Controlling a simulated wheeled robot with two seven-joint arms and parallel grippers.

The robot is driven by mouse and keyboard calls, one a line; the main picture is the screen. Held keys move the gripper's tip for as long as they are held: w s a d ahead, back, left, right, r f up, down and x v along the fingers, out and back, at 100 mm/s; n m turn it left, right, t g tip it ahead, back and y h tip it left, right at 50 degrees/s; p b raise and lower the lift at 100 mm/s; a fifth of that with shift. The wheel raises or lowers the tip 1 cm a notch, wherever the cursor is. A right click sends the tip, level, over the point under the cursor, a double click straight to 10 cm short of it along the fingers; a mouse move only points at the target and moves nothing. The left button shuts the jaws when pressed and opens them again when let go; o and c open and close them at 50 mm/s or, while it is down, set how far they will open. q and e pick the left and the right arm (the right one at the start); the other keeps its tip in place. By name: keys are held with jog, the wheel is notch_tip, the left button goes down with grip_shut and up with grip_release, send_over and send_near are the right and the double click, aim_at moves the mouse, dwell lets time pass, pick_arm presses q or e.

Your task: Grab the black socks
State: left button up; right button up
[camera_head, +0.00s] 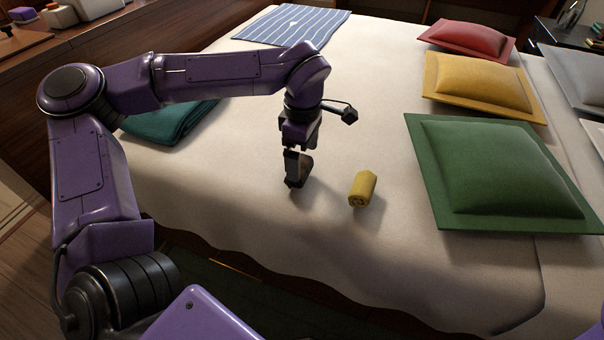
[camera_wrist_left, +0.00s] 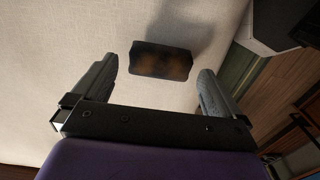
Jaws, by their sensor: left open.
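The black socks (camera_wrist_left: 162,61) show in the left wrist view as a dark, brown-tinged roll on the pale bed cover. My left gripper (camera_head: 296,175) points down over the bed, left of a yellow roll (camera_head: 363,189). In the left wrist view its two fingers (camera_wrist_left: 158,66) are spread apart, with the socks in the gap near the fingertips. There is clear space between the socks and each finger. In the head view I cannot clearly tell the socks from the dark gripper fingers. My right gripper is not in view.
The bed (camera_head: 235,215) is mostly bare around the gripper. Green (camera_head: 510,170), yellow (camera_head: 485,85) and red (camera_head: 468,38) pillows lie on the right. A folded teal cloth (camera_head: 170,122) lies at the left edge. A striped blue cloth (camera_head: 292,25) lies at the far end.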

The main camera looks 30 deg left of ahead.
pick_arm(q)
jog(key=f+b, duration=0.1)
jog(key=f, duration=0.1)
jog(key=f+b, duration=0.1)
jog(key=f, duration=0.2)
jog(key=shift+s+a, duration=0.1)
jog(key=shift+a, duration=0.1)
jog(key=shift+r, duration=0.2)
jog(key=shift+c, duration=0.7)
jog(key=c, duration=0.7)
jog(key=shift+o, duration=0.2)
